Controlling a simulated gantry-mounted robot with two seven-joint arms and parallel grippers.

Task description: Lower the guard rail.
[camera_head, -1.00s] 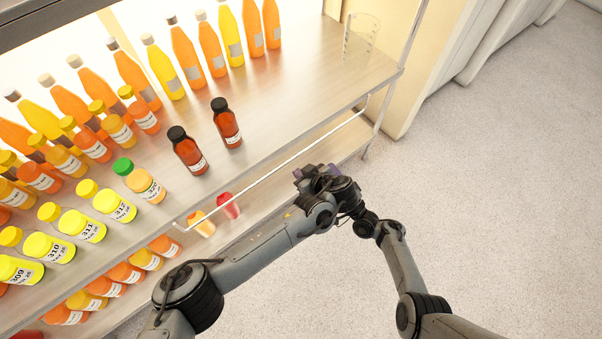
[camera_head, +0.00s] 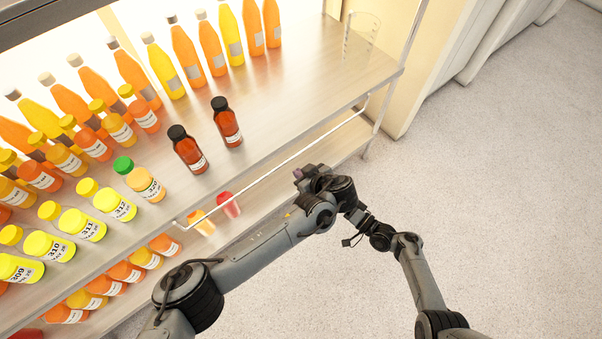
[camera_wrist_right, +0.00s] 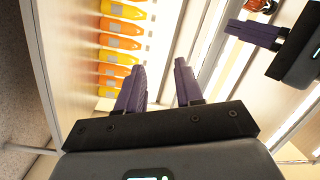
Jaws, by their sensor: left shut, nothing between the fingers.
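The guard rail (camera_head: 272,171) is a thin pale metal bar along the front of the middle shelf (camera_head: 300,110). In the head view it lies just outside and below the shelf's front edge, with a bent end near the right post. My left gripper (camera_head: 310,173) is shut and empty, to the right of the rail and apart from it in the picture. It also shows at the upper right of the right wrist view (camera_wrist_right: 257,34). My right gripper (camera_wrist_right: 158,88) is open and empty with purple fingers; in the head view its fingers are hidden.
Several juice bottles stand on the middle shelf, including two dark-capped red ones (camera_head: 187,150) near its front. More bottles stand on the shelf below (camera_head: 122,271). A clear beaker (camera_head: 360,36) stands at the far right end. The floor right of the shelf is clear.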

